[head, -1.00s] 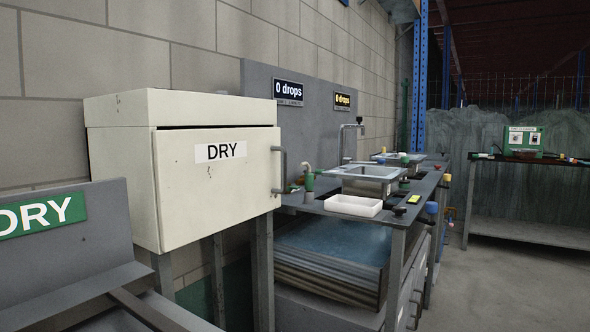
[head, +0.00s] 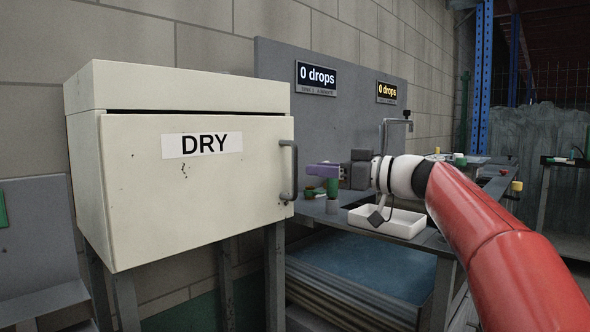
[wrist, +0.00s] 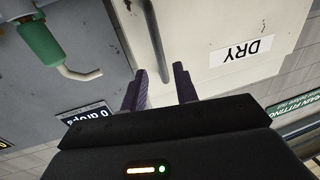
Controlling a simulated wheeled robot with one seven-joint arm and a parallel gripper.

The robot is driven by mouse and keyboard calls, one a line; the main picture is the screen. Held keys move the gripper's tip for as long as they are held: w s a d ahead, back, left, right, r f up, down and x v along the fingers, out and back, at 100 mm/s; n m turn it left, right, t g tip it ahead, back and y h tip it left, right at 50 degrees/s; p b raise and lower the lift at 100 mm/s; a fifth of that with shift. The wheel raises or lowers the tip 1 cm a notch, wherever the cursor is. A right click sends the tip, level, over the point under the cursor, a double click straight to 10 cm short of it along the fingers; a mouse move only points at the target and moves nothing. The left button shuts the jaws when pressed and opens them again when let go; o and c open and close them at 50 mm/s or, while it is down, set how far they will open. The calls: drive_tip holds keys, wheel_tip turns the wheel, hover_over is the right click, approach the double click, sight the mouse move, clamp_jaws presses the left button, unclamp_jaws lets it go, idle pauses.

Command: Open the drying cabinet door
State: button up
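The drying cabinet (head: 180,90) is a cream box on grey legs at the left of the head view. Its door (head: 200,215) carries a DRY label and looks shut, with a dark gap along its top edge. A grey vertical bar handle (head: 287,170) is at the door's right edge; it also shows in the wrist view (wrist: 156,45). My gripper (head: 318,171) is just right of the handle, apart from it in the head view. In the wrist view its two purple fingers (wrist: 160,85) are spread, with the handle's bar lying between their directions, beyond the tips. Nothing is held.
A bench with a white tray (head: 400,222), a tap (head: 396,125) and a green fitting (head: 332,187) stands right of the cabinet, below and behind my arm. A grey panel (head: 340,110) with drop counters rises behind. A grey board (head: 40,235) stands at left.

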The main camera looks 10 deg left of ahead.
sight(294, 192)
drive_tip(key=p+x, duration=0.1)
drive_tip(key=x, duration=0.6)
drive_tip(key=shift+p, duration=0.4)
drive_tip(key=shift+c, duration=0.4)
clamp_jaws()
